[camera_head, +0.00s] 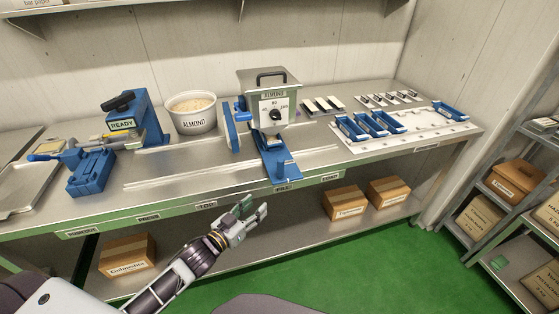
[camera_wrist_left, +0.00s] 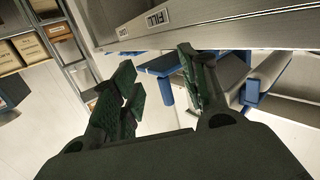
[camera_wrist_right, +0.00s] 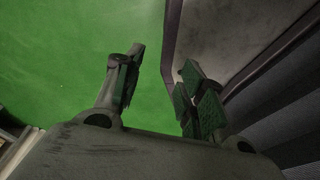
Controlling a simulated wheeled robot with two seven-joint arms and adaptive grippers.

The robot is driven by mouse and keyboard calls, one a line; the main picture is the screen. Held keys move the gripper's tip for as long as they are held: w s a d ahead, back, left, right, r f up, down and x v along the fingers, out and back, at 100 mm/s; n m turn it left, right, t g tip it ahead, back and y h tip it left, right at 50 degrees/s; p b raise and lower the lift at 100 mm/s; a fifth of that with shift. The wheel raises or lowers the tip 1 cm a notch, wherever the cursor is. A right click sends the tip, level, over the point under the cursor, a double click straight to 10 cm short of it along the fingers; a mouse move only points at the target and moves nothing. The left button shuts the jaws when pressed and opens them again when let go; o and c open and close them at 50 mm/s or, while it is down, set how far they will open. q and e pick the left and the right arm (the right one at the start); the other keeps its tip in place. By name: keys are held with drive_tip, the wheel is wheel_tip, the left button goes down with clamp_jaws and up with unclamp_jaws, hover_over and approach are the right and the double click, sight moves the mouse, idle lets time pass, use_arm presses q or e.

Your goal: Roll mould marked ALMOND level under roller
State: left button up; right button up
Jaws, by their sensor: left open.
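Several blue moulds (camera_head: 388,122) lie on a white board (camera_head: 425,138) at the right of the bench; any ALMOND mark on them is too small to read. My left gripper (camera_head: 254,205) is open and empty, in front of and below the bench edge. It shows in the left wrist view (camera_wrist_left: 157,65). My right gripper (camera_wrist_right: 160,72) is open and empty over the green floor.
A blue device marked READY (camera_head: 122,125) and a blue clamp-like fixture (camera_head: 90,172) stand farther left. Boxes (camera_head: 344,202) sit on the lower shelf. Bench is clear mid-left.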

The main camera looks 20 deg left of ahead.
use_arm(q)
drive_tip(key=m+h+p, duration=0.1)
drive_tip(key=p, duration=0.3)
approach(278, 169)
drive_tip(key=s+a+f, duration=0.1)
drive_tip(key=s+f, duration=0.1)
drive_tip(key=shift+s+r+t+h, duration=0.1)
drive_tip(key=shift+r+t+h, duration=0.2)
drive_tip(key=shift+r, duration=0.45)
use_arm(e)
drive_tip(key=s+d+r+g, duration=0.1)
drive_tip(key=s+d+r, duration=0.1)
drive_tip(key=s, duration=0.5)
drive_tip(key=shift+d+h, duration=0.15)
drive_tip(key=shift+h, duration=0.15)
drive_tip(key=shift+r, duration=0.1)
use_arm(q)
drive_tip(key=shift+p+x, duration=0.55)
drive_tip(key=shift+x, duration=6.25)
use_arm(e)
drive_tip(key=shift+s+a+r, duration=0.2)
drive_tip(key=shift+a+r, duration=0.05)
drive_tip(key=shift+r, duration=0.35)
